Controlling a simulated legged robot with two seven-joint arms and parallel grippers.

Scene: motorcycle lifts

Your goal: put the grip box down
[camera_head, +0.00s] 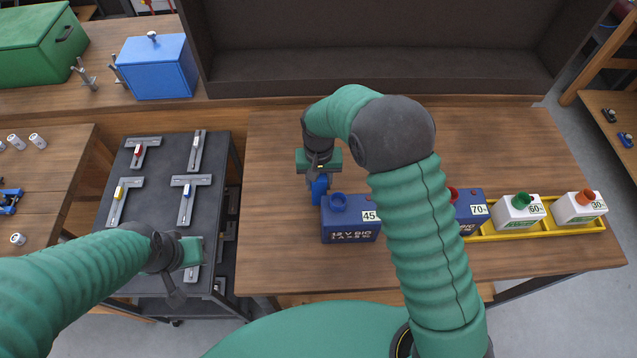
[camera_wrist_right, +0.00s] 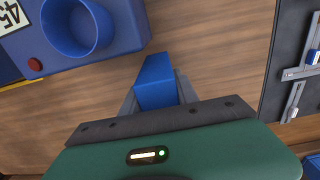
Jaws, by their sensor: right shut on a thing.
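My right gripper (camera_head: 319,180) is shut on a small blue block (camera_wrist_right: 155,82), low over the wooden table, fingers down. The block also shows in the head view (camera_head: 319,190). Close beside it, to its right in the head view, is a blue box (camera_head: 350,232) marked 45 with a round blue collar on top. In the wrist view this box (camera_wrist_right: 110,45) is at the upper left, near the block; I cannot tell whether the two are joined. My left gripper (camera_head: 190,252) is over the dark cart at left; its fingers are not clear.
A yellow tray (camera_head: 549,230) at right holds a blue box (camera_head: 470,222) marked 70 and white boxes marked 60 (camera_head: 518,220) and 30 (camera_head: 578,212). My right arm hides part of it. The wooden table (camera_head: 270,200) is clear to the left. A dark cart (camera_head: 160,165) holds metal tools.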

